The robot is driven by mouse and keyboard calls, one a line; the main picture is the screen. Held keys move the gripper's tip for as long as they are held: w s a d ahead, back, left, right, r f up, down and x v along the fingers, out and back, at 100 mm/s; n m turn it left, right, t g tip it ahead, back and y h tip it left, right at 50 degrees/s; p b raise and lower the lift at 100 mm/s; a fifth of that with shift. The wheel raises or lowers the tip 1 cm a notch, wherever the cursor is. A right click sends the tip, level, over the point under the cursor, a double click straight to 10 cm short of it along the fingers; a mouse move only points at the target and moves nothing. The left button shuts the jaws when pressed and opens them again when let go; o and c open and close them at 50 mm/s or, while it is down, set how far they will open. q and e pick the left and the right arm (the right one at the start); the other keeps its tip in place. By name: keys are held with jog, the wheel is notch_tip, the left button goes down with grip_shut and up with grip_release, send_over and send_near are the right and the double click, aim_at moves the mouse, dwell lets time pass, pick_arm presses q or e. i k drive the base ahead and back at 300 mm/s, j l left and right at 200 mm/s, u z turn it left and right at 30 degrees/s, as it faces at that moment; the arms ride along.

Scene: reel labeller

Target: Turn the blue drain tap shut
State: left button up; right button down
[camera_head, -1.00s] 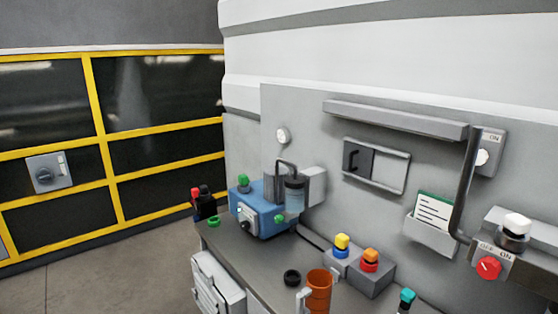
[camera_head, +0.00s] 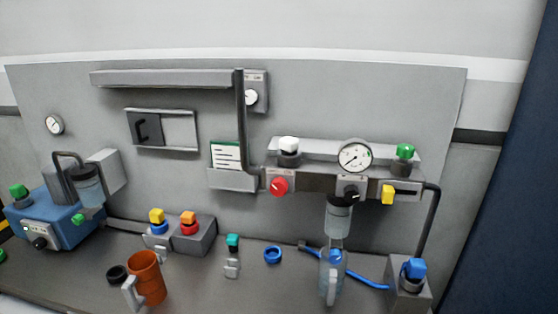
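A small blue tap (camera_head: 336,256) shows just below the clear filter bowl (camera_head: 338,217), under the regulator on the panel. A grey-blue translucent jug-like vessel (camera_head: 331,285) stands at the same spot, partly overlapping the tap's surroundings. I cannot tell which way the tap's handle is set. A separate blue knob (camera_head: 415,268) sits on a grey block (camera_head: 408,297) at the right. Neither of my grippers is in view.
A blue hose (camera_head: 368,282) lies behind the jug and runs toward the grey block. A blue ring (camera_head: 272,255), a teal-capped item (camera_head: 232,250) and an orange mug (camera_head: 147,279) stand on the grey bench. Above are a pressure gauge (camera_head: 355,156), red knob (camera_head: 278,186) and yellow tab (camera_head: 388,195).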

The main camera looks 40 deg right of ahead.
aim_at(336, 256)
jog(key=z, duration=1.7)
